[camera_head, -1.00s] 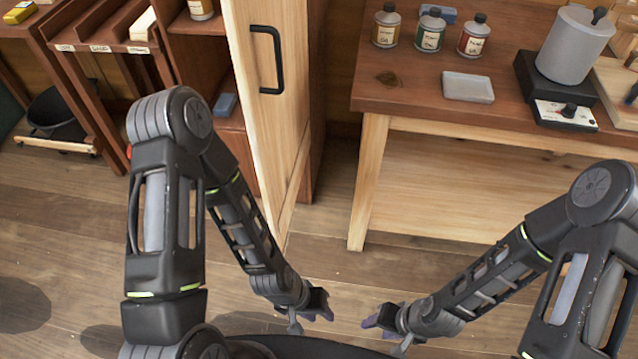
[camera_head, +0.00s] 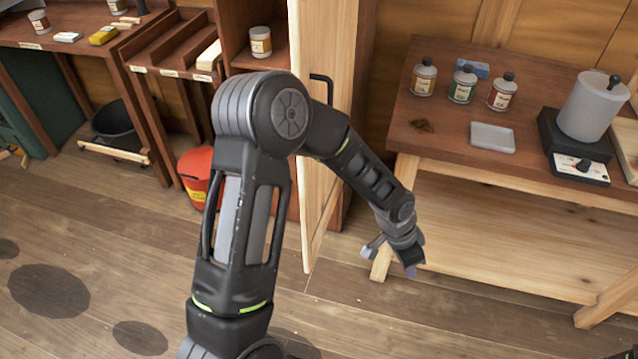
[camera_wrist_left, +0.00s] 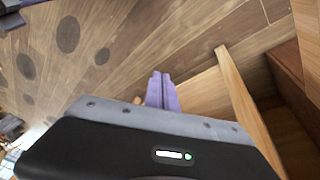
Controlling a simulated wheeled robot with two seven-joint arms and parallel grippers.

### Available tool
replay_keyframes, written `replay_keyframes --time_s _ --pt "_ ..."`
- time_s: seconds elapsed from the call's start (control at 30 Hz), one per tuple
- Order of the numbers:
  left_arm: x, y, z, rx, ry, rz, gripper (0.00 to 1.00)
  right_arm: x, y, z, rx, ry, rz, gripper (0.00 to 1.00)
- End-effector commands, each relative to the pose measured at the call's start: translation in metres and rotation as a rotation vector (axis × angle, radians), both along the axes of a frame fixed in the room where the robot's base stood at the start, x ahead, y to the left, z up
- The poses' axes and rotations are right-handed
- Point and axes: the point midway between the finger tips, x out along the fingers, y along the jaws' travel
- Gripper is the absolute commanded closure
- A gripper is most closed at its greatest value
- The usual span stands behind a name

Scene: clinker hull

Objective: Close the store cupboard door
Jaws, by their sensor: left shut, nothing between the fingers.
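The store cupboard door (camera_head: 325,40) is a tall pale-wood panel standing open in the head view, turned nearly edge-on toward me. Its black bar handle (camera_head: 329,80) is partly hidden behind my left arm. The reddish-brown cupboard (camera_head: 237,18) is open to its left, with part of its inside hidden by the arm. My left gripper (camera_head: 411,270) is shut and empty, right of the door's lower part, low in front of the bench leg. Its closed purple fingers (camera_wrist_left: 162,90) show in the left wrist view.
A workbench (camera_head: 440,135) with bottles, a grey dish (camera_head: 492,137) and a pot (camera_head: 592,105) stands right of the door. A red bucket (camera_head: 196,168) stands on the floor left of the cupboard. Floor at the lower left is clear.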

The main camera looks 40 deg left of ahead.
Motion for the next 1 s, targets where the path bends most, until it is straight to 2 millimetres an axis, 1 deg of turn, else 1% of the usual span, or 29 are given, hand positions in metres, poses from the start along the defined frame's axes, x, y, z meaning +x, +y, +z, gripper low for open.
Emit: replay_keyframes --time_s 0.03,0.07,0.13,0.17,0.2,0.3,0.4,0.5,0.6,0.87,1.0 --pt "0.013 0.012 0.027 0.049 -0.019 -0.064 1.00 0.000 0.000 0.010 0.000 0.001 0.000 0.56" --pt "0.018 0.021 0.040 0.085 -0.023 -0.110 1.00 0.000 0.000 0.012 0.000 0.001 -0.001 0.56" --pt "0.030 0.048 0.075 0.188 -0.023 -0.225 1.00 -0.001 0.000 0.019 0.000 0.002 0.000 0.56" --pt "0.034 0.061 0.091 0.240 -0.015 -0.276 1.00 -0.001 0.000 0.022 0.000 0.002 0.000 0.56" --pt "0.037 0.082 0.113 0.313 0.004 -0.342 1.00 -0.001 0.000 0.025 0.000 0.002 0.000 0.56" --pt "0.034 0.129 0.159 0.473 0.087 -0.484 1.00 -0.001 0.000 0.029 0.001 0.003 -0.001 0.56" --pt "0.022 0.161 0.188 0.571 0.182 -0.578 1.00 -0.001 0.000 0.030 0.001 0.004 0.000 0.56" --pt "0.013 0.178 0.204 0.617 0.249 -0.630 1.00 -0.001 0.000 0.030 0.001 0.004 0.000 0.56" --pt "0.009 0.184 0.209 0.632 0.276 -0.649 1.00 -0.001 0.000 0.030 0.001 0.004 0.000 0.56" --pt "0.009 0.184 0.208 0.631 0.278 -0.649 1.00 -0.001 0.000 0.030 0.001 0.004 0.000 0.56" --pt "0.008 0.185 0.205 0.630 0.279 -0.648 1.00 -0.001 0.000 0.030 0.000 0.005 0.000 0.56"
